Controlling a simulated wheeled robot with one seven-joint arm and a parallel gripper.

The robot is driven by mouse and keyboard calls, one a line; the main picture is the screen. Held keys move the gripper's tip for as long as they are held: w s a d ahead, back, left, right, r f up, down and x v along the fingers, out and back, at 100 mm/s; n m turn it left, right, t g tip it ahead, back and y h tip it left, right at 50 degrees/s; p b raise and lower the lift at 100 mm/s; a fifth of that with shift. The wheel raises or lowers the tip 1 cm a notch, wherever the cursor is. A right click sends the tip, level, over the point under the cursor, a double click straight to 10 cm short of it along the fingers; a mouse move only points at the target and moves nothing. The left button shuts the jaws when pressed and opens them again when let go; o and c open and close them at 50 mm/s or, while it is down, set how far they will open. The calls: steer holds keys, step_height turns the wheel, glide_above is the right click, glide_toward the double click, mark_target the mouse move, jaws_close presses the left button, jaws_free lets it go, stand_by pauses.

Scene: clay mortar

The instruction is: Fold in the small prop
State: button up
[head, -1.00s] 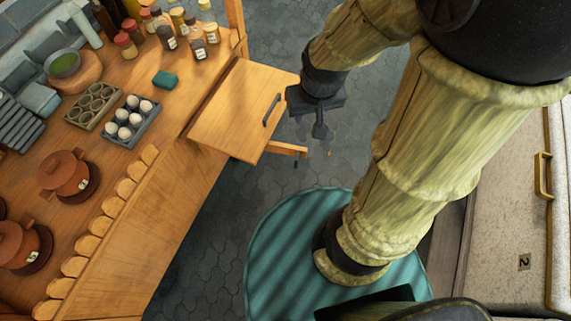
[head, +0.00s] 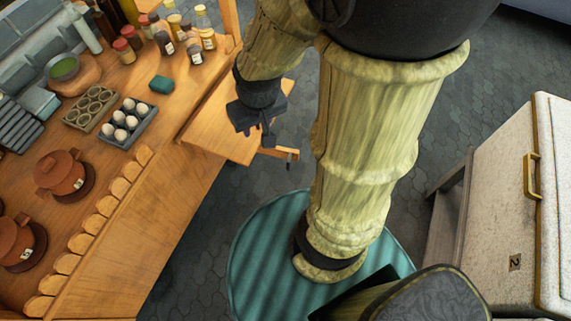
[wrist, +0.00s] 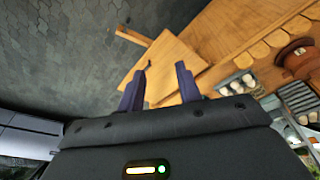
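A small wooden prop (head: 279,153) sticks out from under the hinged wooden leaf (head: 215,136) at the counter's end. It also shows in the wrist view (wrist: 133,35) as a short bar beyond the leaf (wrist: 172,62). The leaf looks raised, about level with the counter.
The wooden counter (head: 140,185) holds an egg tray (head: 127,122), a teal sponge (head: 161,84), clay pots (head: 60,172) and several bottles. A pale chest (head: 500,200) stands at the right. Grey tiled floor (head: 190,255) is clear beside the counter.

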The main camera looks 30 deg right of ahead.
steer(key=shift+f, duration=0.1)
steer(key=m+g+b, duration=0.3)
steer(key=m+b, duration=0.5)
steer(key=b, duration=0.9)
glide_above(288, 161)
step_height(288, 161, down, 22)
steer(key=shift+s, duration=0.1)
step_height(288, 161, down, 17)
steer(key=shift+f+b, duration=0.2)
steer(key=shift+b, duration=0.35)
jaws_close()
